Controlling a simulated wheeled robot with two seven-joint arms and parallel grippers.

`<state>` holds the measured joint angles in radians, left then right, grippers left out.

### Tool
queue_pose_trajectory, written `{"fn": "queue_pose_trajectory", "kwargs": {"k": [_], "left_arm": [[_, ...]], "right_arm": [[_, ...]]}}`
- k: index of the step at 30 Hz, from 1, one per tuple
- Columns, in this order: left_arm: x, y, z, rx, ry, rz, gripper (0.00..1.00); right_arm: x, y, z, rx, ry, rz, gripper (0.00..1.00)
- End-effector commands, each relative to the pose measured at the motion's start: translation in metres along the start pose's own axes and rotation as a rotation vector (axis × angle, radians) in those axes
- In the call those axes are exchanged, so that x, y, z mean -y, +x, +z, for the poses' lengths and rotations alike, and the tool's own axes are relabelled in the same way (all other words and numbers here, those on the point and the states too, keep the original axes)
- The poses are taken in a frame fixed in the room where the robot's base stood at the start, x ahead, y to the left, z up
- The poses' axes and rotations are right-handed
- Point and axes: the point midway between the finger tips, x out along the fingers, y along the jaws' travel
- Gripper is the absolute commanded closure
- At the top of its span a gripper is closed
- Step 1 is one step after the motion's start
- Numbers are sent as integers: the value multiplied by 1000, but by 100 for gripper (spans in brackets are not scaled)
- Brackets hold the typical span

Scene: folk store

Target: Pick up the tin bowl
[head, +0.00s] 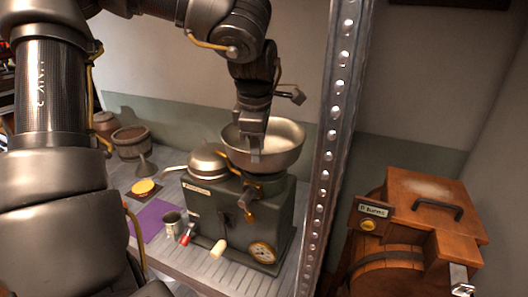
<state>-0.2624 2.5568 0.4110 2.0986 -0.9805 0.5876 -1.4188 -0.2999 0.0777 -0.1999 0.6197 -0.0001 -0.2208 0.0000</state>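A wide, shiny metal bowl, which looks like the tin bowl (287,150), sits on top of a dark green machine (270,205) with a round dial. My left gripper (256,153) points down at the bowl, and its tips overlap the inside and near rim. Its finger gap does not show clearly, so I cannot tell whether it is open or shut on the rim. The bowl looks roughly level. Its far left side is partly behind the gripper. My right gripper is not in view.
A domed metal lid (208,160) is left of the bowl. A metal cup (172,222), a purple cloth (152,222) and a wooden bucket (132,143) are further left. A perforated metal post (330,140) stands close right, with a wooden barrel (385,270) beyond.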

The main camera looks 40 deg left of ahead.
Motion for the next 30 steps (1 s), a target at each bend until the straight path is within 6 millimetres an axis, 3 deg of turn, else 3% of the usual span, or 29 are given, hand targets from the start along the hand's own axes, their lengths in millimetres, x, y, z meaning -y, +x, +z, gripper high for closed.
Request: {"fn": "queue_pose_trajectory", "kwargs": {"k": [5,15,23,30], "left_arm": [[0,6,0,-2,1,-1,69],[0,49,0,-1,2,-2,69],[0,52,1,0,1,1,69],[0,52,1,0,2,1,99]], "right_arm": [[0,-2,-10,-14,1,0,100],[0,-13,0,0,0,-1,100],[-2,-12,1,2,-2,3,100],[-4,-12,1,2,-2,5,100]]}}
